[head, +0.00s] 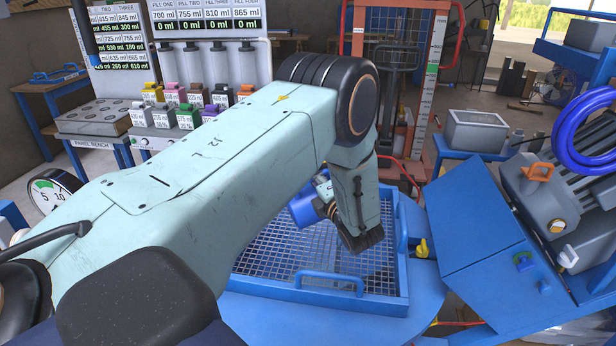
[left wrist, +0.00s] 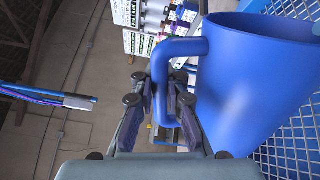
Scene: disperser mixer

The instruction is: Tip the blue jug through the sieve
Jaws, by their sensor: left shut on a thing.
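The blue jug (head: 302,208) is held above the sieve, mostly hidden behind my left arm in the head view. In the left wrist view the jug (left wrist: 245,85) fills the right side, its handle between my fingers. My left gripper (left wrist: 168,108) is shut on that handle; in the head view it is largely hidden by my wrist. The jug looks tipped on its side, but I cannot see its contents or any pour. The sieve (head: 290,258) is a wire mesh in a blue frame with a handle at the front. My right gripper is not in view.
A blue drum top (head: 425,300) surrounds the sieve. A sloped blue cabinet (head: 480,225) and grey machinery (head: 545,195) stand at right. A fill-volume display (head: 210,30) and small coloured-lid containers (head: 187,115) are behind my arm. A dial (head: 52,190) is at left.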

